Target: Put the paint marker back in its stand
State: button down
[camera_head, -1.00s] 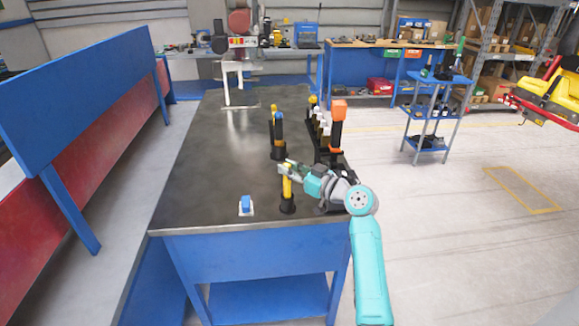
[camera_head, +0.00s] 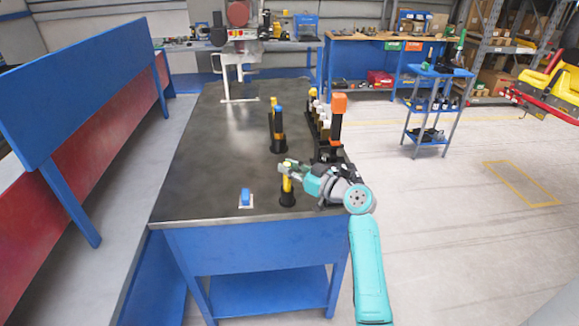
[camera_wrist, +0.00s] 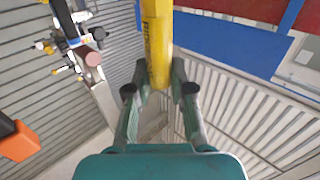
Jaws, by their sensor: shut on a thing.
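The paint marker (camera_head: 287,184) is yellow and upright near the front of the dark table. My gripper (camera_head: 284,169) is shut on its upper part. In the wrist view the yellow marker (camera_wrist: 157,45) lies between the two fingers of my gripper (camera_wrist: 160,88). A black, round stand (camera_head: 287,200) is directly below the marker in the head view. The marker's lower end meets the stand's top in the picture; whether it is fully seated I cannot tell. The stand is not clear in the wrist view.
A small blue object on a white pad (camera_head: 246,206) lies left of the stand. Behind are a black holder with yellow and blue-topped items (camera_head: 277,135) and, to the right, a tall orange-topped black tool (camera_head: 339,104). The table's left part (camera_head: 200,160) is clear.

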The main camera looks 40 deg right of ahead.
dwell(0.3)
jog(key=c, duration=0.9)
grip_release()
jog(key=shift+c, duration=0.2)
jog(key=s+d, duration=0.2)
jog(key=s, duration=0.9)
jog(key=shift+s, duration=0.4)
jog(key=shift+d, duration=0.1)
